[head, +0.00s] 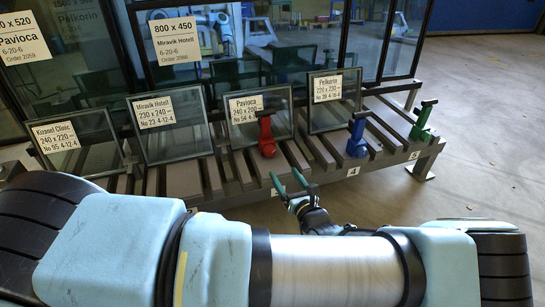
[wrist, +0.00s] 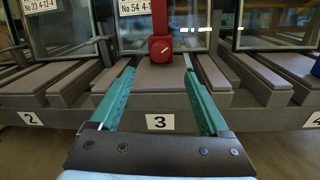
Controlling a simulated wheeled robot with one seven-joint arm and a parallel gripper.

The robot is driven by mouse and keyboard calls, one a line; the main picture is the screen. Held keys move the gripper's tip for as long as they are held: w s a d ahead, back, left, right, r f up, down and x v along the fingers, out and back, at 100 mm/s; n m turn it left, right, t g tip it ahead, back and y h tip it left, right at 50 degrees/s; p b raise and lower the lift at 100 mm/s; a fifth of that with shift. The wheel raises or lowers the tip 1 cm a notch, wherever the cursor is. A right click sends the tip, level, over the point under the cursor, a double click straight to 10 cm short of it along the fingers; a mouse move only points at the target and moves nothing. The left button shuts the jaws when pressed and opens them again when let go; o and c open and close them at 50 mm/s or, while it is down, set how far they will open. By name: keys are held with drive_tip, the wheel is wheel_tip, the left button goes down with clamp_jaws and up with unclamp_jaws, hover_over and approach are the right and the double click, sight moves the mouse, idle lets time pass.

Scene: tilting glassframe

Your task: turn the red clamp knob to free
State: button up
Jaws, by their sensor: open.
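The red clamp (head: 266,137) stands upright on the rack in front of the Pavioca pane. Its red knob (wrist: 161,49), a square block with a white mark on its face, shows at the top middle of the wrist view. The mark runs slantwise. My gripper (head: 289,182) is open, with two green fingers, in front of the rack. In the wrist view my gripper (wrist: 158,65) has one finger on each side, with the knob between and beyond the tips. The fingers appear apart from the knob.
A blue clamp (head: 356,138) and a green clamp (head: 422,121) stand further right. Small labelled glass panes (head: 172,125) lean in the slatted rack (wrist: 160,100), with large panes behind. Open floor (head: 480,160) lies to the right.

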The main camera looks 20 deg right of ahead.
sight(271, 153)
drive_tip(key=w+b, duration=0.1)
drive_tip(key=w, duration=0.2)
drive_tip(key=w+b, duration=0.1)
drive_tip(key=w, duration=0.2)
drive_tip(key=w+b, duration=0.1)
drive_tip(key=w, duration=0.2)
drive_tip(key=shift+d+f, duration=0.15)
drive_tip(key=shift+d, duration=0.1)
drive_tip(key=shift+w, duration=0.8)
clamp_jaws()
